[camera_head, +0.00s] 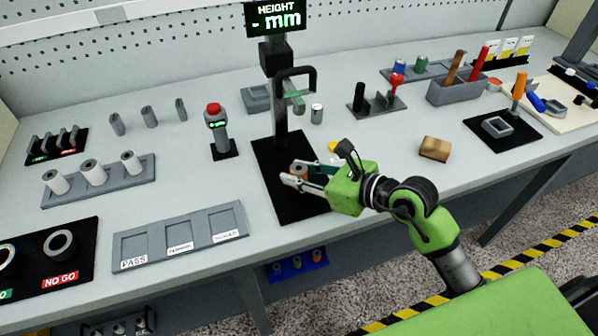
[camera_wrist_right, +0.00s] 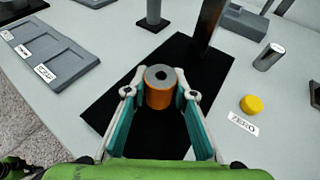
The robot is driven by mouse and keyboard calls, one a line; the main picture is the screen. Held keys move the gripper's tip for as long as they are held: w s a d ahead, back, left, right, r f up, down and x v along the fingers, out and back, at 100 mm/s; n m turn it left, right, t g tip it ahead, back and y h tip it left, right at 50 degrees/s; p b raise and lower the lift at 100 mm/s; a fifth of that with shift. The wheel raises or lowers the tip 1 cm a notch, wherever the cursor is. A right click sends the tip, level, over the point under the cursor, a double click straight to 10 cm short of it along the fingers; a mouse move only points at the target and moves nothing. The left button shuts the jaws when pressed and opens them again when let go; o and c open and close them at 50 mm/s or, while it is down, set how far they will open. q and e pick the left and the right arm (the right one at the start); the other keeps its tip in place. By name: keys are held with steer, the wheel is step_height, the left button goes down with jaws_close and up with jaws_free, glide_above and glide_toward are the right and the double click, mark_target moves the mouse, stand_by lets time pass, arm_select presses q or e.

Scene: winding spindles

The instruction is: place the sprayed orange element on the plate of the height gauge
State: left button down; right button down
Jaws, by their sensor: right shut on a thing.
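The orange element (camera_head: 299,169) is a short cylinder with a grey top and a dark centre hole. It is upright between the fingertips of my right gripper (camera_head: 297,176). The right wrist view shows the element (camera_wrist_right: 159,96) with a finger against each side. It is over the black plate (camera_head: 275,153) of the height gauge; I cannot tell if it touches the plate. The plate also fills the middle of the right wrist view (camera_wrist_right: 108,113). The gauge column (camera_head: 280,120) rises behind the element, with a display (camera_head: 275,18) reading "HEIGHT - mm". My left gripper is out of view.
A yellow button (camera_wrist_right: 251,104) with a ZERO label lies right of the plate. A metal cylinder (camera_head: 317,114) stands beside the gauge. A red-topped device (camera_head: 217,130) and a grey PASS tray (camera_head: 160,254) are to the left. A wooden block (camera_head: 434,149) lies to the right.

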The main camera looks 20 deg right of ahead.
steer(key=c, duration=1.7)
jaws_free()
steer(key=shift+f, duration=0.1)
steer(key=shift+r, duration=0.2)
steer(key=shift+s+d, duration=0.2)
steer(key=shift+s, duration=0.05)
steer(key=b+v, duration=0.1)
steer(key=v, duration=0.8)
steer(key=shift+s+d+r, duration=0.1)
steer(key=shift+d+r, duration=0.05)
steer(key=shift+b+v, duration=0.35)
steer(key=shift+v, duration=0.65)
